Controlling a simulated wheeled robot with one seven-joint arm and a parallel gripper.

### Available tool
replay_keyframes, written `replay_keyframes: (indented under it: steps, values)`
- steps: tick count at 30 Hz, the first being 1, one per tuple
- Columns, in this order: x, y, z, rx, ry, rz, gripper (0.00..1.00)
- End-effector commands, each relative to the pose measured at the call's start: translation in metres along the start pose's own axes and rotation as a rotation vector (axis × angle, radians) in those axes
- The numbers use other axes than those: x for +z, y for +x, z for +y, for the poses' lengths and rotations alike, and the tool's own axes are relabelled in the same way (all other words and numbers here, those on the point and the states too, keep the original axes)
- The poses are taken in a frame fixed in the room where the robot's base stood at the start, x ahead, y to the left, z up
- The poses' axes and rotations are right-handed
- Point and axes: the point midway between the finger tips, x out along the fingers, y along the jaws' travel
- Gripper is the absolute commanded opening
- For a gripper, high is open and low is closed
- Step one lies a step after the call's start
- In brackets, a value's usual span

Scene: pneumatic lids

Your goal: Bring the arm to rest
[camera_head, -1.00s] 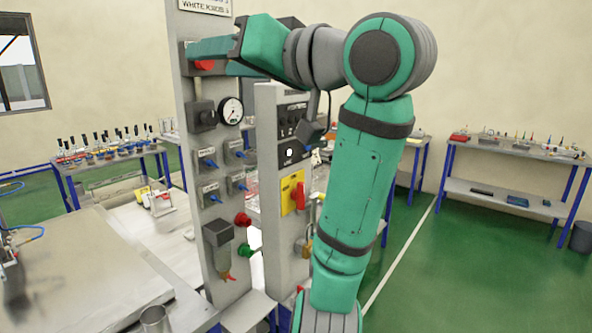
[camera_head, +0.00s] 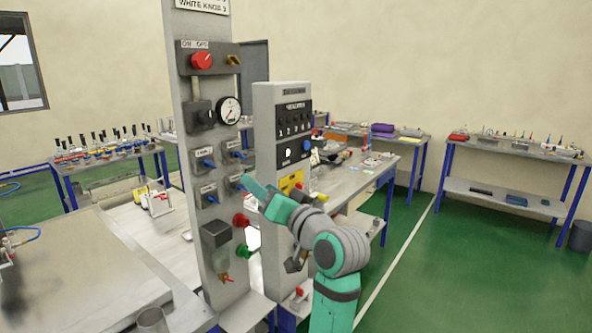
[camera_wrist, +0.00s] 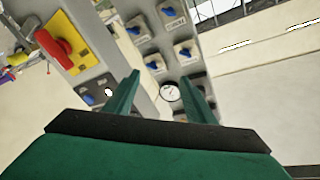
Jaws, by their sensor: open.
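My gripper (camera_head: 258,190) is in front of the grey control panel (camera_head: 213,268), at the height of its lower blue knobs. In the wrist view my gripper (camera_wrist: 163,90) shows two green fingers spread apart with nothing between them. Beyond the fingers, the wrist view shows the round gauge (camera_wrist: 171,92) and several blue knobs. I cannot tell from the head view how far the fingertips are from the panel.
A second grey panel (camera_head: 268,112) with a yellow plate (camera_head: 291,182) stands right behind my gripper. The upper panel carries a red knob (camera_head: 202,61) and a gauge (camera_head: 230,110). A workbench (camera_head: 85,262) is at left. Open green floor (camera_head: 450,270) lies at right.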

Motion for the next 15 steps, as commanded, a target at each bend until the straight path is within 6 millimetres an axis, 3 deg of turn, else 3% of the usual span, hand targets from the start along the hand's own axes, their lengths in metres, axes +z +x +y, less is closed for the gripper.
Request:
replay_keyframes:
  steps: [1, 6, 15]
  values:
    - [0.021, -0.001, 0.018, 0.024, 0.014, 0.005, 0.5]
    - [0.078, -0.01, 0.068, 0.099, 0.036, 0.038, 0.5]
    - [0.18, -0.05, 0.141, 0.242, 0.043, 0.085, 0.5]
